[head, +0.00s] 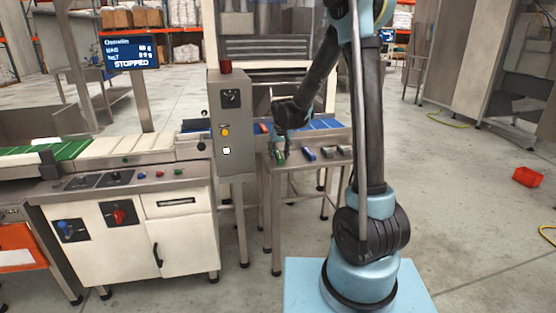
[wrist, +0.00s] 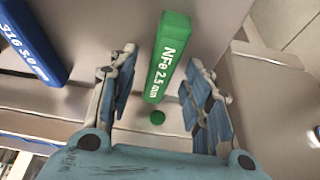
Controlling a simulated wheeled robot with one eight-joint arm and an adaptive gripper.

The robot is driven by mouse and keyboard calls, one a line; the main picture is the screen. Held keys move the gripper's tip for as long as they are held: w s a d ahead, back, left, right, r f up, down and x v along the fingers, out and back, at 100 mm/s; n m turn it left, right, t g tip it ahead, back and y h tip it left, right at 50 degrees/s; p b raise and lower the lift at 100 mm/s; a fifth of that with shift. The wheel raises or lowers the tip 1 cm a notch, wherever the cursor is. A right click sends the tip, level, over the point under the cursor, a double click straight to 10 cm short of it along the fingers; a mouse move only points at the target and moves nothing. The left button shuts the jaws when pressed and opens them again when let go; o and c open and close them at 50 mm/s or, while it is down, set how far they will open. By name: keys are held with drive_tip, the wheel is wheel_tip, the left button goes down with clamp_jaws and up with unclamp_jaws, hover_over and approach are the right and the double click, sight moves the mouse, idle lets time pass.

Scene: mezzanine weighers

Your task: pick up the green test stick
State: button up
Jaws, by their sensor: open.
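The green test stick (wrist: 168,55), marked "NFe 2.5 mm", lies on a metal table in the wrist view. Its near end reaches between the fingers of my gripper (wrist: 160,95), which is open, with one finger on each side and a gap to both. Whether the fingers touch the table is not clear.
A blue stick (wrist: 32,45) lies left of the green one in the wrist view. In the head view, blue (head: 308,153), brown and grey sticks lie along the stand (head: 290,170). A grey control post (head: 232,125) stands close on the left. A conveyor runs behind.

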drive_tip(key=shift+f, duration=0.1)
clamp_jaws()
idle(0.3)
